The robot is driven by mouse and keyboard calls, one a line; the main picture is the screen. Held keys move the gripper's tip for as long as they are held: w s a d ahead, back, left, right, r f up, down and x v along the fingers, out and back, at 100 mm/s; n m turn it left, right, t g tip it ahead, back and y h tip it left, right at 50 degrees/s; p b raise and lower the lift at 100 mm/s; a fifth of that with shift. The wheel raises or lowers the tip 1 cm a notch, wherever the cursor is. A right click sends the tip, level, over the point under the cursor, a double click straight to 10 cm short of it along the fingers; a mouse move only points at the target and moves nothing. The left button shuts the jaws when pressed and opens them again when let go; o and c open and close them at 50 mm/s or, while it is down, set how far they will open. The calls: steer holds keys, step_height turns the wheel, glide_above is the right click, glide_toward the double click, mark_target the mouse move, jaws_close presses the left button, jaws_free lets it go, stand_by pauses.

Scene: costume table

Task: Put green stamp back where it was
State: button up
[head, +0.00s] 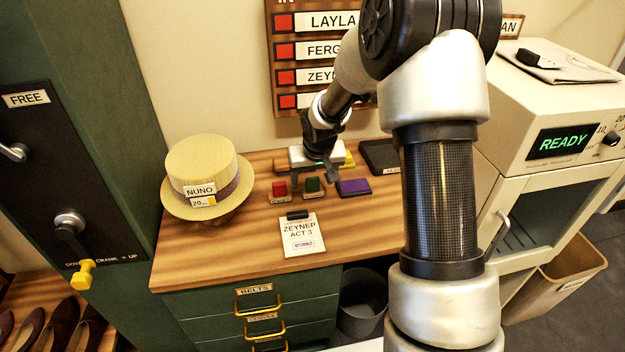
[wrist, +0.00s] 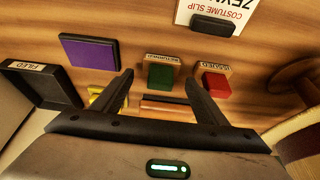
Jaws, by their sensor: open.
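The green stamp (head: 313,185) stands on the wooden table beside the red stamp (head: 279,188), at a tag that seems to read RETURNED. In the wrist view the green stamp (wrist: 160,77) shows between and just beyond my fingertips. The red stamp (wrist: 216,86) is by a tag reading ISSUED. My gripper (head: 313,174) is open and empty, close to the green stamp. I cannot tell whether a finger touches it. In the wrist view my gripper's fingers (wrist: 159,78) stand apart.
A purple pad (head: 354,187) lies right of the green stamp. The costume slip (head: 299,237), with a black clip and a small stamped mark, lies in front. A black FILED tray (head: 382,155) is behind right. A straw hat (head: 206,172) stands left.

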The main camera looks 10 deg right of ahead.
steer(key=s+r+h+p, duration=0.1)
steer(key=s+r, duration=0.7)
steer(key=r, duration=0.2)
steer(key=s+r, duration=0.8)
steer(key=r, duration=0.3)
steer(key=s+r, duration=0.1)
steer(key=s, duration=0.7)
steer(key=s+r+t+y, duration=0.1)
steer(key=s+r, duration=0.1)
steer(key=s, duration=0.6)
steer(key=shift+s+r, duration=0.25)
steer(key=shift+s, duration=0.15)
